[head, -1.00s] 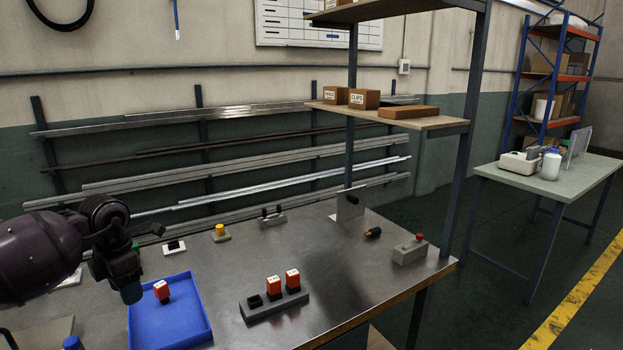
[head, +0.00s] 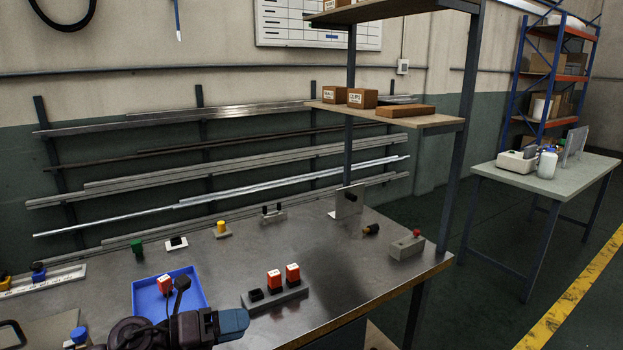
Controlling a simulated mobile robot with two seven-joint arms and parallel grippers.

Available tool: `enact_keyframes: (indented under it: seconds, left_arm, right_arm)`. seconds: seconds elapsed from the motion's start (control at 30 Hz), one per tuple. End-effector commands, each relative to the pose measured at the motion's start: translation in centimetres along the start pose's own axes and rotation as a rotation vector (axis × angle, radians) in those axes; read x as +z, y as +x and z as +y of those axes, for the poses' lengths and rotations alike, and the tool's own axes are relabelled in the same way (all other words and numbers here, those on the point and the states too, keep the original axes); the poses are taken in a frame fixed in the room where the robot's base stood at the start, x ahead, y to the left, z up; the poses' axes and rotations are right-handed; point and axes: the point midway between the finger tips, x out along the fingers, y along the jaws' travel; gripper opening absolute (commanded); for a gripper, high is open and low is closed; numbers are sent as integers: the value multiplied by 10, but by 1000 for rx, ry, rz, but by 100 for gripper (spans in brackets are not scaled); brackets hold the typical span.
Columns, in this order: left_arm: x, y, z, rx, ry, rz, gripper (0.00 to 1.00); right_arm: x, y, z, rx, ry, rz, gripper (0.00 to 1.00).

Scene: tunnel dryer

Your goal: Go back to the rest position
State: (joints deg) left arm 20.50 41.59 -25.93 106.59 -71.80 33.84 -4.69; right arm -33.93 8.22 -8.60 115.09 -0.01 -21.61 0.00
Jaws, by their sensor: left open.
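My left gripper (head: 232,322) is at the bottom of the head view, low at the near edge of the steel worktop (head: 330,308). It is open and I see nothing held in it. A dark part of my left arm covers the near right of a blue tray (head: 148,300). My right gripper is out of view.
Along the back of the worktop stand a green knob (head: 136,247), a yellow button (head: 221,227) and an upright metal plate (head: 348,202). A grey box with a red button (head: 407,246) is at the right. A shelf post (head: 467,130) rises at the right end. The middle is clear.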

Motion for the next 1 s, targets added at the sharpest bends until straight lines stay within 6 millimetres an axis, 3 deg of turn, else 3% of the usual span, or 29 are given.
enact_keyframes:
  seconds: [0.1,0.23,0.4,0.57,0.77,1.0]
  left_arm:
    - [0,-4,-14,-90,-172,-219,53]
    - [6,-21,-18,-152,-377,-463,53]
    - [4,-57,-5,-179,-668,-777,53]
    - [-14,-98,19,-150,-957,-1058,53]
    - [-66,-149,51,-38,-1329,-1378,53]
    - [-161,-198,68,196,-1771,-1682,53]
  right_arm:
    - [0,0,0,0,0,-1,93]
    - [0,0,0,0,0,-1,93]
    - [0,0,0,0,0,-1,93]
    - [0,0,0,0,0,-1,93]
    - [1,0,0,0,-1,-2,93]
    - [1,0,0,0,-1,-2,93]
